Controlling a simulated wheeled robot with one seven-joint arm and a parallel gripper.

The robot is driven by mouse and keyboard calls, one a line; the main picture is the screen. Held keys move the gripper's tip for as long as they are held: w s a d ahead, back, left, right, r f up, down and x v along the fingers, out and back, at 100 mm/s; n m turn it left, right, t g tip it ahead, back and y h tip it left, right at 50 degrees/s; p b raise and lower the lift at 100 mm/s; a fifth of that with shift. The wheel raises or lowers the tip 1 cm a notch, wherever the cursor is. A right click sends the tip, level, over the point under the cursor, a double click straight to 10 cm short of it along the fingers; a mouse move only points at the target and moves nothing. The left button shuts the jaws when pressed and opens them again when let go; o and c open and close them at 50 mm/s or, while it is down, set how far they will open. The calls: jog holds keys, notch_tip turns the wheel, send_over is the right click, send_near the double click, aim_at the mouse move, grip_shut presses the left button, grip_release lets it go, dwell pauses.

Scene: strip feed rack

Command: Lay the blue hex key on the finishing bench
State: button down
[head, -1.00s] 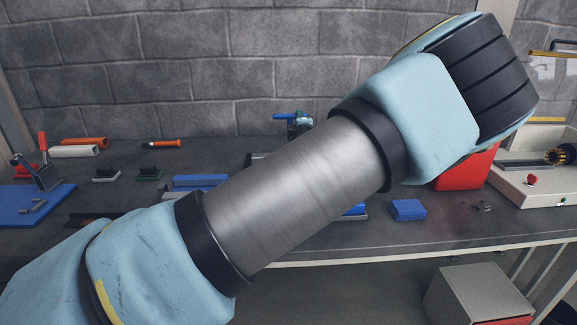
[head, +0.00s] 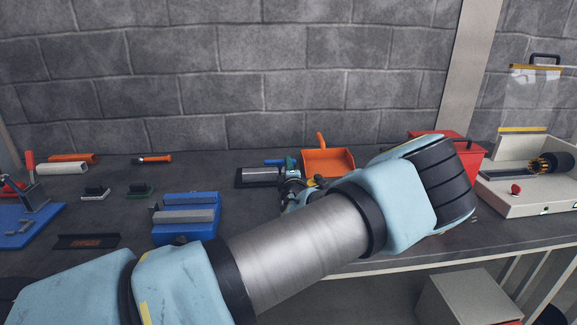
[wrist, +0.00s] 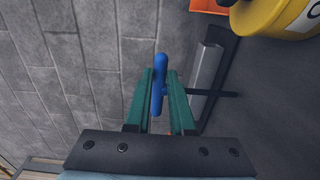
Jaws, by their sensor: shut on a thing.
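The blue hex key (head: 273,161) shows as a short blue bar at the tip of my gripper (head: 288,162) in the head view. In the wrist view the key (wrist: 159,78) sits between the two green fingers of my gripper (wrist: 160,95), which is shut on it. The key's far end sticks out past the fingertips. The dark workbench (head: 225,170) runs along the wall beneath; I cannot tell from the head view how high the key is above it. My forearm crosses in front and hides part of the bench.
A black tray with a metal bar (head: 262,175) lies beside the gripper. An orange scoop (head: 328,162), a red box (head: 465,150) and a white machine (head: 525,190) stand to the right. A blue block fixture (head: 187,200) is at left. The bench's back left has bare patches.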

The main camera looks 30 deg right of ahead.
jog(key=shift+f, duration=0.15)
jog(key=c, duration=0.8)
grip_release()
jog(key=shift+o, duration=0.2)
jog(key=b+v, duration=0.4)
jog(key=v, duration=0.8)
jog(key=shift+r, duration=0.25)
